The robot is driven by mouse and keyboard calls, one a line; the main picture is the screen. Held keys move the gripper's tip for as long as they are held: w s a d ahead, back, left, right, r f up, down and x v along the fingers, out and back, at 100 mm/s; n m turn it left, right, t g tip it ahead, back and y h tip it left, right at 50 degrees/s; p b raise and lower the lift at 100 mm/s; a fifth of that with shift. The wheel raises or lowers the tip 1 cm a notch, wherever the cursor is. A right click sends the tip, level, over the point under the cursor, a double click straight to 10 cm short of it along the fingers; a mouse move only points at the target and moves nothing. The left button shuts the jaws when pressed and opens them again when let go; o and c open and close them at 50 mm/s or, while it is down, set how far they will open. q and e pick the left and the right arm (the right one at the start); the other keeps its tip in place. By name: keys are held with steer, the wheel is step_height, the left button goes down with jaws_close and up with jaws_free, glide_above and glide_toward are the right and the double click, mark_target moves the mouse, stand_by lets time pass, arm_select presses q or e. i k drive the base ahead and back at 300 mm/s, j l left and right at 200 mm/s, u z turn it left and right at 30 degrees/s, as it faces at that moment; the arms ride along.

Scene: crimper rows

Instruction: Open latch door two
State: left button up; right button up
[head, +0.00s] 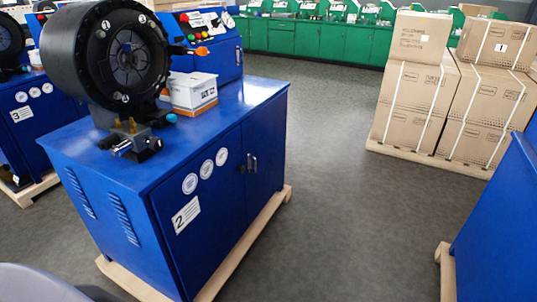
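The blue cabinet (100,145) labelled 2 stands left of centre on a wooden pallet. Its front has a door (205,225) with a white "2" label and round stickers, and a narrower door (264,170) to the right. Both look shut. A dark latch or knob (241,169) and a pale upright handle (254,163) sit close together near the seam between the doors. Neither of my grippers shows in the head view.
A black round crimper head (105,55) and a white-and-orange box (192,93) stand on the cabinet. Grey floor (335,200) is open to its right. Stacked cartons (412,100) stand at the back right. Another blue cabinet (500,235) is at the right edge.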

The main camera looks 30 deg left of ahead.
mark_target(263, 133)
steer(key=i+u, duration=0.1)
steer(key=i, duration=0.5)
steer(key=i+l+u, duration=0.1)
steer(key=i, duration=0.5)
steer(key=i+l+u, duration=0.15)
steer(key=i+u, duration=0.3)
steer(key=i+l+u, duration=0.25)
steer(key=u, duration=0.2)
steer(key=i+l+u, duration=0.7)
steer(key=l+u, duration=0.25)
steer(key=i+l+u, duration=0.15)
steer(key=l+u, duration=0.3)
steer(key=l, duration=0.2)
